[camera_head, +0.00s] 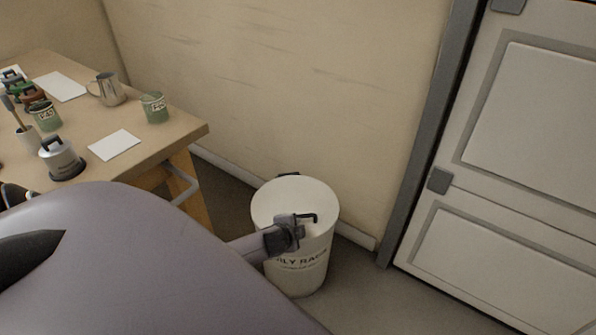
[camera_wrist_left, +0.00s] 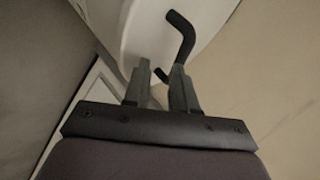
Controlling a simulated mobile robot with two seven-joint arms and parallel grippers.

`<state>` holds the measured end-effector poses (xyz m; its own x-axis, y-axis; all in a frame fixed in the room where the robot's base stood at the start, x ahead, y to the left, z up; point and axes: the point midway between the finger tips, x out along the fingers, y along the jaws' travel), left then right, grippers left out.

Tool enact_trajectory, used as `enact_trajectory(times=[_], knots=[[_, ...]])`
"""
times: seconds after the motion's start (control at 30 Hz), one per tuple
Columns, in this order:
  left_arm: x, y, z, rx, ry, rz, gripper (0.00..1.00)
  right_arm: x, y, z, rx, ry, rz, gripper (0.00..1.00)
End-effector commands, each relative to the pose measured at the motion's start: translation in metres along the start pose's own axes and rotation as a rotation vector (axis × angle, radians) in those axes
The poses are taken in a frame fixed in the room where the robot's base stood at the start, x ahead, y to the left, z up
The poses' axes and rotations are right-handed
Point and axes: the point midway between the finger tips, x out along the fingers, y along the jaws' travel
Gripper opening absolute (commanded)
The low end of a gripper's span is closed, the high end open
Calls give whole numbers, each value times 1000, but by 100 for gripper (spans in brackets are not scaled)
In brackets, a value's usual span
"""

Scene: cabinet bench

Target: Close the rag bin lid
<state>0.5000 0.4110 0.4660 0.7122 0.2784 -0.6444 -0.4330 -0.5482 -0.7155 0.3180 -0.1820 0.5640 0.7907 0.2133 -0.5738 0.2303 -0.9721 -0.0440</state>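The white rag bin (camera_head: 298,270), with dark lettering on its front, stands on the floor between the bench and the door. Its pale round lid (camera_head: 285,199) appears to lie flat across the top; the front rim is partly hidden by my gripper. A black bent lid handle (camera_head: 313,217) is at the front. My left gripper (camera_head: 297,227) is at this front edge, beside the handle. In the left wrist view, my left gripper's fingers (camera_wrist_left: 160,66) are apart, with the black handle (camera_wrist_left: 184,32) just beyond and partly behind one finger. Contact cannot be told. My right gripper is not seen.
A wooden bench (camera_head: 190,130) at the left holds a metal pitcher (camera_head: 111,90), a green can (camera_head: 154,107), a lidded metal pot (camera_head: 62,158) and white sheets. A grey-framed door (camera_head: 530,110) is at the right. The wall stands close behind the bin.

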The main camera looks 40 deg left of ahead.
Motion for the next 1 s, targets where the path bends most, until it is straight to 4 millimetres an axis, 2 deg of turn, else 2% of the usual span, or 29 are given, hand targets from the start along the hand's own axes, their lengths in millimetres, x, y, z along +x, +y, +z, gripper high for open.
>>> enact_trajectory(times=[0.03,0.1,0.33,1.0], knots=[[-11,0,0,1,-1,4,26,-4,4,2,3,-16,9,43],[-21,-4,-1,0,3,-4,26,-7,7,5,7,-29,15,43],[-42,-9,-3,0,7,-17,26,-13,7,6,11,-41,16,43],[-46,-12,-3,1,9,-23,26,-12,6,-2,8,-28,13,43]])
